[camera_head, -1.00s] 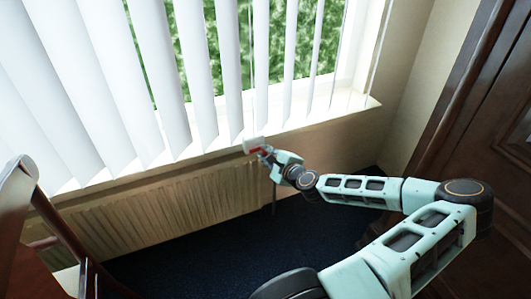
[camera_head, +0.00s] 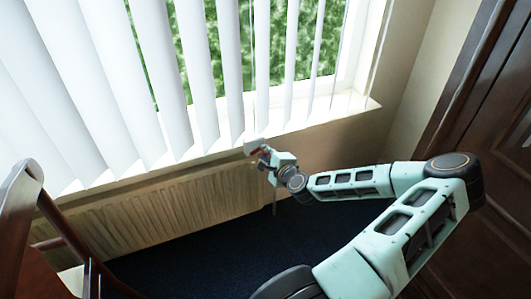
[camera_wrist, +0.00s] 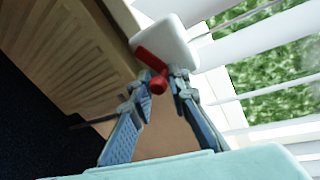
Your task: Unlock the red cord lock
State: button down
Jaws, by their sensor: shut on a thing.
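The red cord lock (camera_wrist: 157,80) shows in the wrist view as a red lever with a round knob, set against a white block (camera_wrist: 168,42). In the head view the white block (camera_head: 254,145) is at the window sill, below the blinds, and the red part is mostly hidden by my gripper. My gripper (camera_wrist: 158,90) has its two fingertips on either side of the red knob, shut on it. In the head view my gripper (camera_head: 262,154) reaches the block from the lower right.
White vertical blinds (camera_head: 170,80) hang in front of the window. A radiator (camera_head: 180,207) is below the sill. A wooden chair (camera_head: 25,215) stands at the left, and a dark wooden door (camera_head: 500,150) is at the right. Dark blue carpet covers the open floor.

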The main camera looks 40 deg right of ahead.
aim_at(256, 145)
jog(key=n, duration=0.1)
jog(key=a+r+n+h, duration=0.1)
jog(key=shift+w+a+r+n+p, duration=0.15)
jog(key=shift+w+n+p, duration=0.2)
jog(key=shift+n+p, duration=0.05)
jog(key=n+h, duration=0.1)
jog(key=a+n+h, duration=0.1)
jog(key=n, duration=0.1)
jog(key=shift+w+r+b, duration=0.1)
jog(key=shift+r+b, duration=0.25)
jog(key=shift+b, duration=0.05)
jog(key=shift+n, duration=0.3)
jog(key=shift+h, duration=0.3)
jog(key=c, duration=1.9)
grip_release()
jog(key=shift+f, duration=0.1)
jog(key=shift+s+a, duration=0.15)
jog(key=shift+s, duration=0.35)
jog(key=v, duration=0.6)
jog(key=shift+s+a+r, duration=0.15)
jog(key=shift+s+r, duration=0.05)
jog(key=shift+r, duration=0.05)
